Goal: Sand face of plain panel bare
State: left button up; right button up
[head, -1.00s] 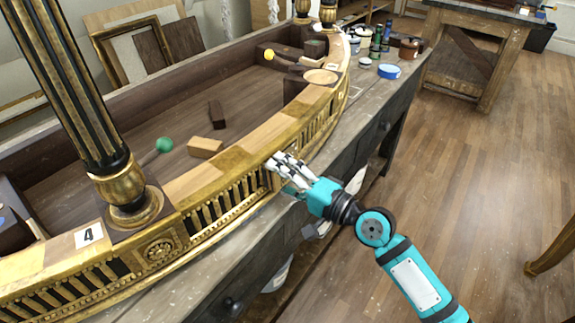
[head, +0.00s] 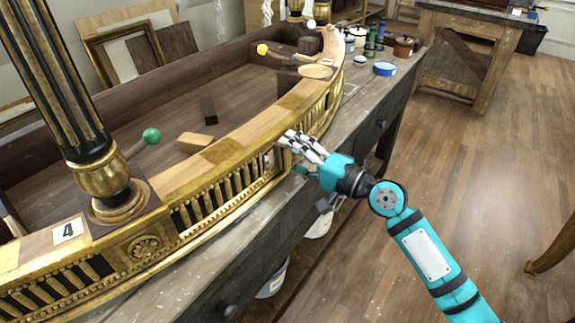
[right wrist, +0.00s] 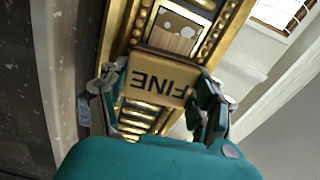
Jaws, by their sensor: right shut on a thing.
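My right gripper (head: 300,143) is at the curved front of the gilt console, just below its top rim. In the right wrist view it (right wrist: 155,90) is shut on a tan sanding block (right wrist: 158,82) marked FINE, held between the fingers. Just beyond the block, a small framed panel (right wrist: 172,40) shows pale wood with whitish patches, inside a beaded gilt border. I cannot tell whether the block touches the console front. The fingers hide most of this spot in the head view. My left gripper is not in view.
The gilt console (head: 150,250) stands on a grey workbench (head: 335,135). Blocks and a green-knobbed tool (head: 151,136) lie inside its curve. A blue tape roll (head: 385,68) and several jars stand at the bench's far end.

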aim_at(264, 164)
jog(key=shift+w+d, duration=0.2)
jog(key=shift+w, duration=0.1)
jog(key=shift+w+d+f+b, duration=0.1)
jog(key=shift+w+d+b, duration=0.45)
jog(key=shift+b, duration=0.35)
jog(key=shift+w+d+b, duration=0.2)
jog(key=shift+w+b, duration=0.1)
jog(key=shift+w, duration=0.1)
jog(key=shift+w+d, duration=0.2)
jog(key=shift+a, duration=0.1)
jog(key=shift+s+a+r+p, duration=0.25)
jog(key=shift+s+a+p, duration=0.35)
jog(key=shift+s+p, duration=0.4)
jog(key=shift+s+a+p, duration=0.4)
jog(key=shift+p, duration=0.05)
jog(key=shift+s+a+p, duration=0.45)
jog(key=shift+s+p, duration=0.15)
jog(key=shift+p, duration=0.25)
jog(key=shift+s+a+f+p, duration=0.1)
jog(key=shift+s+a+p, duration=0.35)
jog(key=shift+s, duration=0.2)
jog(key=shift+s+a+p, duration=0.4)
jog(key=shift+s+p, duration=0.05)
jog(key=shift+p, duration=0.15)
jog(key=shift+s+a+p, duration=0.45)
jog(key=shift+s+a, duration=0.05)
jog(key=shift+s, duration=0.2)
